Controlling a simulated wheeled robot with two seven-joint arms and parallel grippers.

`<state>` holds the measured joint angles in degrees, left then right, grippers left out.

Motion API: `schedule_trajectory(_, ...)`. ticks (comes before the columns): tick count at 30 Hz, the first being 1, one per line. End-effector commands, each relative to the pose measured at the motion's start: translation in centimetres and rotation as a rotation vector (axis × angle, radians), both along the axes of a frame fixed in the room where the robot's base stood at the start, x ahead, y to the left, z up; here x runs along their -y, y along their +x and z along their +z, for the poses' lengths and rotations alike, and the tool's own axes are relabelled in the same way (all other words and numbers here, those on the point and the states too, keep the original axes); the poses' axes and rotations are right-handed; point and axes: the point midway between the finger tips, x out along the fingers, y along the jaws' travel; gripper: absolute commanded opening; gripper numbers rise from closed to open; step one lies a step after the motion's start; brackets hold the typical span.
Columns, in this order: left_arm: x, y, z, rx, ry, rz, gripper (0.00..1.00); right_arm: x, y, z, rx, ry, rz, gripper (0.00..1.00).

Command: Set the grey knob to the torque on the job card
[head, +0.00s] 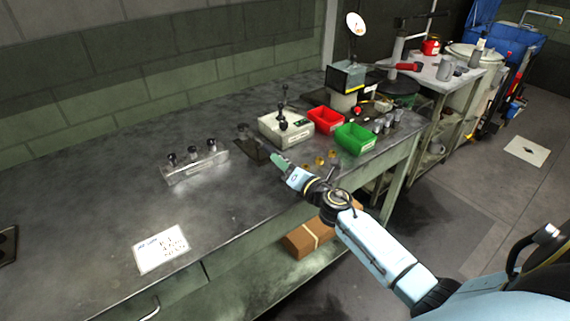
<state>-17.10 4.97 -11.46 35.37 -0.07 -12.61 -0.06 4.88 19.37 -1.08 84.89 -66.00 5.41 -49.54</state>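The job card (162,249) is a white sheet with a blue heading and dark handwriting, lying flat at the front left of the bench; its writing is too small to read surely. A small grey knob-like part (242,131) stands at the dark plate (252,151) left of a pale box with black-knobbed levers (292,131). I cannot tell surely that it is the task's grey knob. My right gripper (277,159) reaches in from the right, just in front of the dark plate and box. Its finger opening cannot be made out. My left gripper is not in view.
A metal block with several black-topped pins (194,166) lies left on the bench (95,205). Red (325,120) and green (355,138) bins stand right, with small brass parts in front. The bench's middle front is clear. A cardboard box (308,238) sits below.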

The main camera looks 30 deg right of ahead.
Motion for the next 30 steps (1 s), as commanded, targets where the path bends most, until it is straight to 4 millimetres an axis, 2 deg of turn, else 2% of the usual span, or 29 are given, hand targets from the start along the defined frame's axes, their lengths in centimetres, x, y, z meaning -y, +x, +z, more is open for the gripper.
schedule_trajectory(10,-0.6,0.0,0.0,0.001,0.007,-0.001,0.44,0.0,-0.1,0.0,-0.001,-0.001,0.001,0.50)
schedule_trajectory(14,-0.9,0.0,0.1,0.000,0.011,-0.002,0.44,0.1,-1.1,-0.1,-0.001,-0.001,0.000,0.50)
schedule_trajectory(30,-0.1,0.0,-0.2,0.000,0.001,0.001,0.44,0.9,-11.1,-0.1,-0.002,-0.001,0.001,0.50)
